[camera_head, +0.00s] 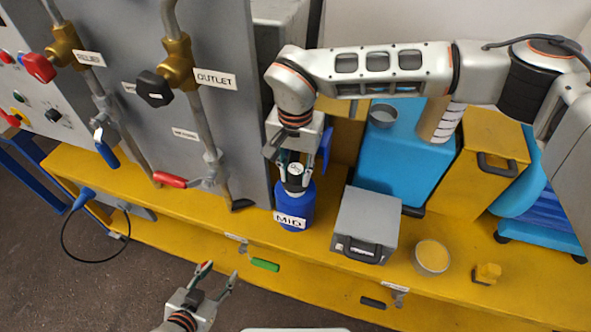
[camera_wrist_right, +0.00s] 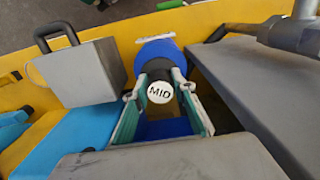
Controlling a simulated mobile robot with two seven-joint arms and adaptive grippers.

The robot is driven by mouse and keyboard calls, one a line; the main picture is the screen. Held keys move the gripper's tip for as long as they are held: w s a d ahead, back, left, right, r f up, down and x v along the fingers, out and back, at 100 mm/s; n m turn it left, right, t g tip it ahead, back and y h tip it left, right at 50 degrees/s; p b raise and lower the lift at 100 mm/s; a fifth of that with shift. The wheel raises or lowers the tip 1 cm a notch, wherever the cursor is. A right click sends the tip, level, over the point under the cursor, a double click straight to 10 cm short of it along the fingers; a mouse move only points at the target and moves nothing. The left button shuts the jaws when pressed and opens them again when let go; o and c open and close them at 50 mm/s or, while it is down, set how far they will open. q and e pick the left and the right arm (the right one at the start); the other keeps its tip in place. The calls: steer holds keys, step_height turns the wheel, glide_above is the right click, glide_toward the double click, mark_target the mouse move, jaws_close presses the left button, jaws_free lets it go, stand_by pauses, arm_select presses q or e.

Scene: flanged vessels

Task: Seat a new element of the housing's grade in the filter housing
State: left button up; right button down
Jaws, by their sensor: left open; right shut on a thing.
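A blue vessel labelled MID (camera_head: 296,207) stands upright on the yellow bench beside the grey panel; it also shows in the right wrist view (camera_wrist_right: 158,50). My right gripper (camera_head: 294,178) is above it, pointing down. Its fingers are shut on a round piece with a white top marked MID (camera_wrist_right: 160,92). The piece lines up with the vessel; I cannot tell whether it is separate from it or how deep it sits. The fingers partly hide the vessel's top. My left gripper (camera_head: 219,281) is open and empty, low in front of the bench.
A grey box with a handle (camera_head: 365,222) stands just right of the vessel. Further right are a cup of yellow material (camera_head: 431,257) and a small yellow block (camera_head: 487,272). Behind stand a blue box (camera_head: 388,160) and a yellow box (camera_head: 487,165). The grey panel (camera_head: 240,130) carries valves.

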steer(key=shift+f+b, duration=0.6)
steer(key=shift+f, duration=0.7)
steer(key=c, duration=1.6)
jaws_free()
step_height(320, 180, up, 12)
steer(key=shift+r, duration=0.1)
